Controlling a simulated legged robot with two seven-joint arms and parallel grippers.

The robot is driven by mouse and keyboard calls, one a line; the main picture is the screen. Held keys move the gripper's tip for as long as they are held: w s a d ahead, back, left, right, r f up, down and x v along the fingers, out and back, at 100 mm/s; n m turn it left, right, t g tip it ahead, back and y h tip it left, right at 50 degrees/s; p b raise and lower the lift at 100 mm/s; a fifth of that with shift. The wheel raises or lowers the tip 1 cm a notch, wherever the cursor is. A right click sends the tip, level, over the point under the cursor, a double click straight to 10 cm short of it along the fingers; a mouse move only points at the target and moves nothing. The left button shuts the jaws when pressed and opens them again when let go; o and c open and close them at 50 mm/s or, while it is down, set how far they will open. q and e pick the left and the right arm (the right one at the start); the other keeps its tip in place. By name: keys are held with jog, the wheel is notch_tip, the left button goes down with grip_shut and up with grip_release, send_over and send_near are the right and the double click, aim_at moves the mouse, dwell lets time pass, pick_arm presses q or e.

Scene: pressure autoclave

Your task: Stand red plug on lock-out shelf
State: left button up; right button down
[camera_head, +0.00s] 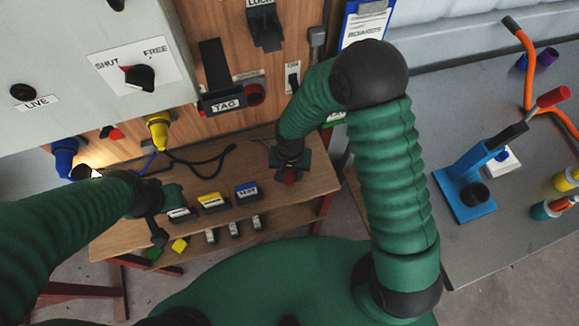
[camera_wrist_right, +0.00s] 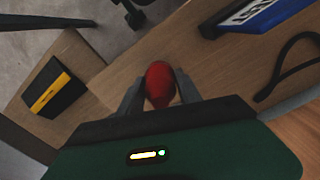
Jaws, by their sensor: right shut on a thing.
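The red plug (camera_head: 290,177) is at the right part of the wooden shelf (camera_head: 315,185), mostly hidden under my right gripper in the head view. In the right wrist view the red plug (camera_wrist_right: 159,84) sits between the two fingers. My right gripper (camera_wrist_right: 158,98) is shut on it. Whether the plug touches the shelf board is hard to tell. My left gripper (camera_head: 160,215) is over the left part of the shelf, beside a label block; its fingers are too small and dark to read.
Yellow (camera_head: 213,202) and blue (camera_head: 247,191) label blocks stand along the shelf, with small tags on the lower step. A yellow plug (camera_head: 158,130) and blue plug (camera_head: 65,155) hang under the grey panel. A black cable (camera_head: 200,163) lies behind. A blue press (camera_head: 470,185) stands on the right bench.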

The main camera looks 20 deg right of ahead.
jog(key=shift+w+d, duration=0.7)
jog(key=shift+w, duration=0.35)
notch_tip(320, 180, down, 3)
jog(key=shift+s+d+r, duration=0.1)
jog(key=shift+w+f, duration=0.2)
jog(key=shift+f, duration=0.25)
jog(key=c, duration=0.8)
grip_release()
notch_tip(320, 180, up, 12)
jog(key=s+d+r+n+t, duration=0.1)
jog(key=s+d+r, duration=0.1)
jog(key=s, duration=0.1)
jog(key=s+d+r+n, duration=0.1)
jog(key=s+d+r, duration=0.1)
jog(key=s+r, duration=0.1)
jog(key=s+d+r+n+t+p, duration=0.1)
jog(key=s+d+r+n, duration=0.1)
jog(key=s+d+r, duration=0.1)
jog(key=shift+s+d+r+t, duration=0.1)
jog(key=shift+s+r+t, duration=0.05)
jog(key=shift+t, duration=0.15)
